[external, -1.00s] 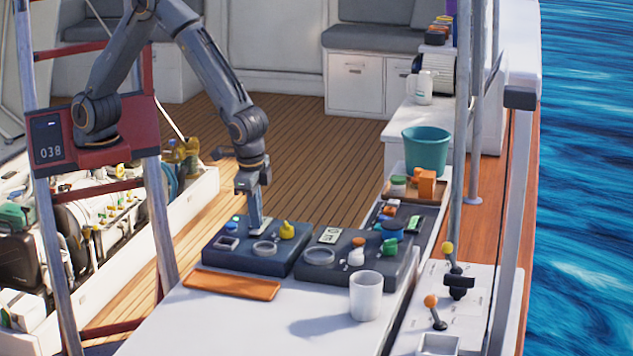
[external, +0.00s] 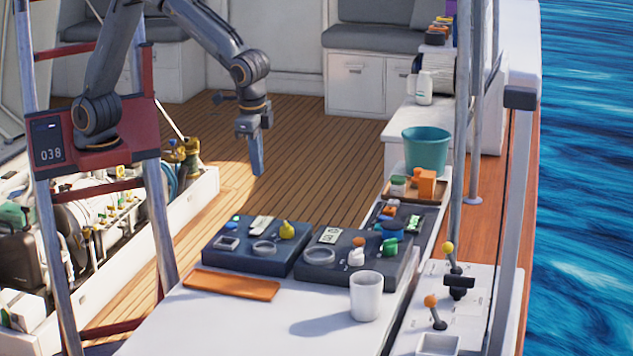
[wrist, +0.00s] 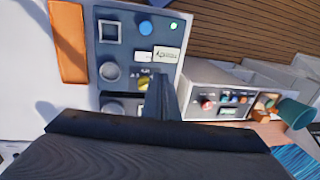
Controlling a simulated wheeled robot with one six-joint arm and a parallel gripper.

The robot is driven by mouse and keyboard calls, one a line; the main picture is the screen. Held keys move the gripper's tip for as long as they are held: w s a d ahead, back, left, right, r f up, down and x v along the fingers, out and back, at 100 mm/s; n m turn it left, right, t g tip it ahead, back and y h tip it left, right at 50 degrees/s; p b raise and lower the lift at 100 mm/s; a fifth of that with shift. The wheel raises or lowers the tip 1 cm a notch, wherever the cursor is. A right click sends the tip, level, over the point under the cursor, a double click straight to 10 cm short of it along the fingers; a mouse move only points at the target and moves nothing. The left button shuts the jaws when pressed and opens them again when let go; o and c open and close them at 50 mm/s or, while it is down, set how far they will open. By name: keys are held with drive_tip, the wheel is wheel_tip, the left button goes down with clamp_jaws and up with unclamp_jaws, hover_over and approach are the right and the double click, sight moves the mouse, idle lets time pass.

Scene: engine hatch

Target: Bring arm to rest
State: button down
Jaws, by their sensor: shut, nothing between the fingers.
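My gripper (external: 257,172) is shut and empty. In the external view it points down and hangs in the air above and behind the left dark control panel (external: 238,262), apart from it. In the wrist view the closed fingers (wrist: 163,100) show at the centre, with the panel (wrist: 126,72) beyond them. My arm reaches over from a mount on the ladder at upper left.
A second panel (external: 312,274) stands right of the first. An orange tray (external: 231,285) and a white mug (external: 366,298) sit on the white counter (external: 240,330). A teal bucket (external: 426,150) stands farther back. The wooden deck (external: 320,170) is open.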

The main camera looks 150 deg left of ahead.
idle(0.3)
drive_tip(key=s+d+f+m+t, duration=0.1)
drive_tip(key=s+d+f+m, duration=0.2)
drive_tip(key=d, duration=0.7)
drive_tip(key=s+d+f+m+b, duration=0.1)
drive_tip(key=s+d+f+m, duration=0.2)
drive_tip(key=d, duration=0.7)
drive_tip(key=s+d+f+m+t+h, duration=0.1)
drive_tip(key=s+d+f+m, duration=0.2)
drive_tip(key=d, duration=0.8)
wheel_tip(320, 180, down, 3)
drive_tip(key=shift+s+r+t+b, duration=0.2)
drive_tip(key=shift+s+t+b, duration=0.15)
drive_tip(key=shift+s, duration=0.45)
drive_tip(key=c, duration=2.5)
unclamp_jaws()
drive_tip(key=shift+a, duration=0.1)
